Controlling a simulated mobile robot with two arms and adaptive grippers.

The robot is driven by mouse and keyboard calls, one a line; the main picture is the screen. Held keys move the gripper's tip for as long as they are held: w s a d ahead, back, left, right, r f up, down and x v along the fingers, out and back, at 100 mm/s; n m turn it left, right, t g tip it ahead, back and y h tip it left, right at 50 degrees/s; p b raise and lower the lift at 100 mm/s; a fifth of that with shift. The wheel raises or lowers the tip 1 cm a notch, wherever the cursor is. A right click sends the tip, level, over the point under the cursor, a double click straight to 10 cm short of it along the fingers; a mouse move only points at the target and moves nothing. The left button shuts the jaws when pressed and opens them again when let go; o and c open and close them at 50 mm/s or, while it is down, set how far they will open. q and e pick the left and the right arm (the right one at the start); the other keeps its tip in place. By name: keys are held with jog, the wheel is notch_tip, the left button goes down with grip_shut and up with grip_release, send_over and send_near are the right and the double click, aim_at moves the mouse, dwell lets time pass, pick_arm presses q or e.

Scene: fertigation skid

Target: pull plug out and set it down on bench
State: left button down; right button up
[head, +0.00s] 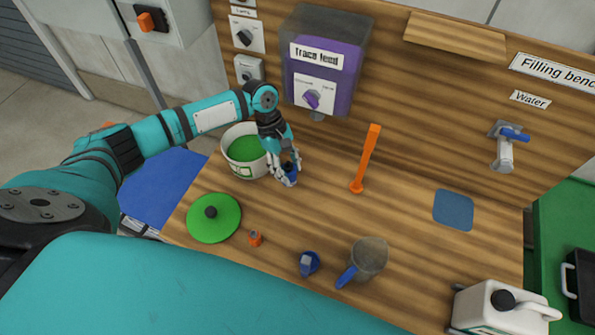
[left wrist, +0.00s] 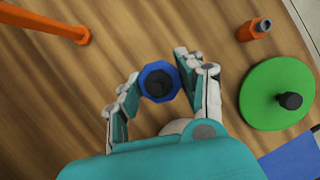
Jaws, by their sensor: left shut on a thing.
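My left gripper (head: 285,173) points down over the bench (head: 410,170), just right of the white bucket. It is shut on a blue plug (head: 291,181), of which only a small part shows in the head view. In the left wrist view the plug (left wrist: 160,82) is a blue faceted ring with a dark middle, between the two fingers of the gripper (left wrist: 161,78). The plug is low, close to the bench top; I cannot tell whether it touches it. My right gripper is not in view.
The white bucket (head: 231,155) with green contents stands beside the gripper. A green lid (head: 205,228), orange fitting (head: 255,239), blue fitting (head: 309,263) and grey jug (head: 372,258) are nearer. Bench is clear around the blue mat (head: 453,209).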

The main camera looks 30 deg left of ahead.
pick_arm(q)
jog(key=shift+s+a+f, duration=0.2)
jog(key=shift+s+f, duration=0.05)
jog(key=shift+f, duration=0.4)
notch_tip(320, 180, down, 5)
jog(key=b, duration=0.5)
jog(key=shift+f+b, duration=0.15)
jog(key=shift+b, duration=0.15)
jog(key=shift+f, duration=0.9)
jog(key=c, duration=0.7)
grip_release()
jog(key=v, duration=1.2)
